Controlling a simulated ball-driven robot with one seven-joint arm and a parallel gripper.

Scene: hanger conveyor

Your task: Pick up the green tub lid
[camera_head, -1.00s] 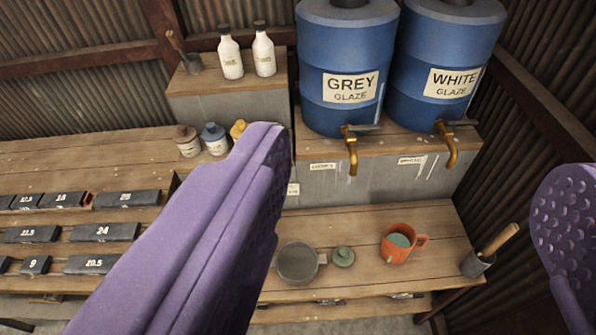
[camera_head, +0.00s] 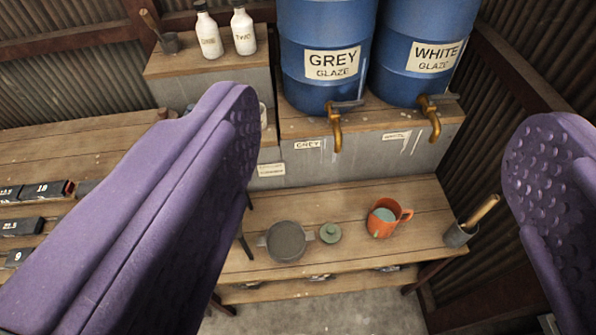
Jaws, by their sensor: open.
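A small round green lid with a knob (camera_head: 330,232) lies on the wooden bench at the lower middle. It sits just right of a grey round pot with side handles (camera_head: 286,241) and left of an orange mug (camera_head: 381,220). My gripper (camera_head: 385,145) is open and empty, with its two purple padded fingers wide apart in the foreground. The lid shows in the gap between them, farther off and apart from both fingers.
A grey cup with a wooden-handled tool (camera_head: 459,235) stands at the bench's right end. Blue grey-glaze (camera_head: 322,90) and white-glaze (camera_head: 415,80) barrels with brass taps stand on the raised shelf behind. White bottles (camera_head: 207,33) stand upper left. Bare bench (camera_head: 360,262) lies in front of the lid.

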